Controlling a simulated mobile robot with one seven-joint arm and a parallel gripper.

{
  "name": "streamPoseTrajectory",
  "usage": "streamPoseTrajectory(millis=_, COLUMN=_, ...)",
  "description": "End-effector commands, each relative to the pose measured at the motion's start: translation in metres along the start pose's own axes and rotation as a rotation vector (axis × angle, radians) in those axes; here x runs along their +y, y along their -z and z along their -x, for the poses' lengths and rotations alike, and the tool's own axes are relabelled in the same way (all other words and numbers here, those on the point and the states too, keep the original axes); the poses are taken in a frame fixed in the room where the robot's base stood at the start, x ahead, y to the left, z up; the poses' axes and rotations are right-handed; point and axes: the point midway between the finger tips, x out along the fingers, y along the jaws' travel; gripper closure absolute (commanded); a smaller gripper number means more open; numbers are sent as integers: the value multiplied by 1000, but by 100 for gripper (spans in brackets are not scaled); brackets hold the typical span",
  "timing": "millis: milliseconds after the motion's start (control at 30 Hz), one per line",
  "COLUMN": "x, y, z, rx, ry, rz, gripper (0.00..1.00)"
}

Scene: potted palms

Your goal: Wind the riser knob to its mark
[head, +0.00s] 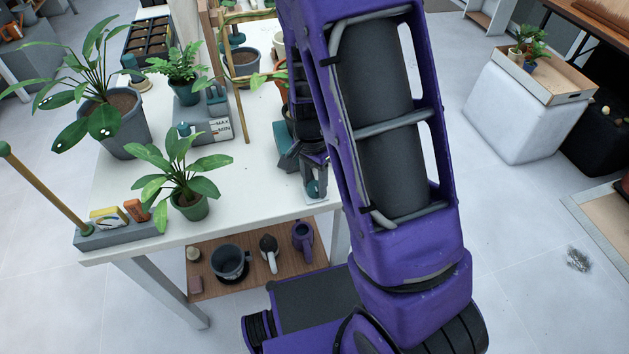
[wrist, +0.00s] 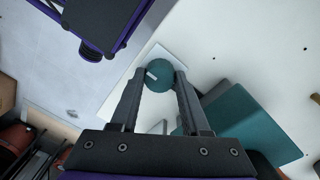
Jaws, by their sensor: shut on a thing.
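A round teal knob (wrist: 160,80) with a short white line on its top sits between the fingertips of my gripper (wrist: 160,74) in the wrist view. The fingers are shut on it from both sides. The knob stands over a pale square plate (wrist: 172,55) on the white table. In the head view the knob (head: 313,188) shows at the table's front edge, below my gripper (head: 314,172). I cannot make out a target mark; the fingers and knob cover part of the plate. A teal block (wrist: 248,122) stands right beside the gripper in the wrist view.
The white table (head: 245,180) holds several potted plants, including a small one (head: 188,205) at the front. A grey box marked MAX and MIN (head: 205,125) stands behind it. A lower wooden shelf (head: 215,285) holds pots and jugs.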

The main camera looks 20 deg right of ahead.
Motion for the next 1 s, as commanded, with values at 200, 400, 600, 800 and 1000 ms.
streamPoseTrajectory(millis=200, x=0, y=0, z=1, rx=0, ry=1, rz=1, gripper=45)
streamPoseTrajectory(millis=400, x=0, y=0, z=0, rx=0, ry=1, rz=1, gripper=24)
streamPoseTrajectory(millis=600, x=0, y=0, z=1, rx=0, ry=0, rz=1, gripper=24)
streamPoseTrajectory(millis=800, x=-1, y=0, z=21, rx=1, ry=4, rz=1, gripper=24)
streamPoseTrajectory(millis=1000, x=-1, y=0, z=67, rx=2, ry=6, rz=2, gripper=24)
